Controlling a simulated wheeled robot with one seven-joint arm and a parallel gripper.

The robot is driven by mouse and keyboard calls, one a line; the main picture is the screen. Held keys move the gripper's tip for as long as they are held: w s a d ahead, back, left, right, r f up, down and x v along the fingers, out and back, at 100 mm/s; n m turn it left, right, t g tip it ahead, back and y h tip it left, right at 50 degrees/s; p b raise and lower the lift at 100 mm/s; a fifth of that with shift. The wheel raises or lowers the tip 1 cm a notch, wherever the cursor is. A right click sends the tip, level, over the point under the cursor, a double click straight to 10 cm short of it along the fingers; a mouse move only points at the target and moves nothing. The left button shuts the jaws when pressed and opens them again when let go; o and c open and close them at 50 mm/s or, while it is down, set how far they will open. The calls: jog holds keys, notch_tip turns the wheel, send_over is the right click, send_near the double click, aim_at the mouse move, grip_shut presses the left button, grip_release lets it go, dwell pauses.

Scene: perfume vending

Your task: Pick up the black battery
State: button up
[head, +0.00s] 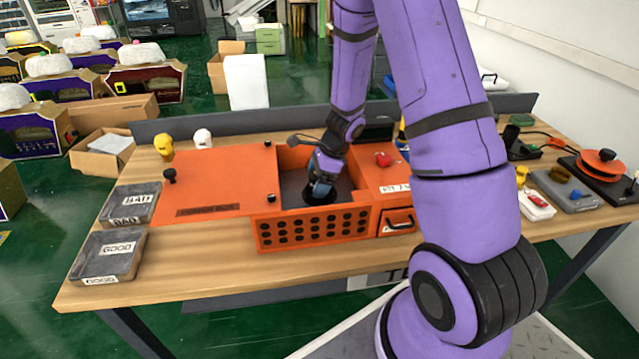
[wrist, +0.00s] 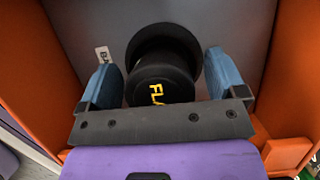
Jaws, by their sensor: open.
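My gripper (head: 324,172) reaches down into the open orange box (head: 312,232). In the wrist view my gripper (wrist: 166,72) is open, with one blue finger on each side of a black round object (wrist: 160,62) with yellow letters "FLA". This object has a wide, flared far end and lies on the box's grey floor. I cannot tell whether the fingers touch it. A small white tag (wrist: 103,54) with partly readable dark letters shows beside the left finger. No object is clearly recognisable as the black battery; the left finger may hide something.
Orange walls (wrist: 38,55) stand close on both sides of my gripper. A flat orange lid (head: 225,178) lies left of the opening. Trays marked BAD (head: 131,201) and GOOD (head: 112,254) are at the table's left. A red item (head: 383,159) sits right of the opening.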

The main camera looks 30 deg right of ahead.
jog(key=shift+f, duration=0.2)
jog(key=c, duration=1.2)
jog(key=shift+r, duration=0.15)
jog(key=shift+c, duration=0.2)
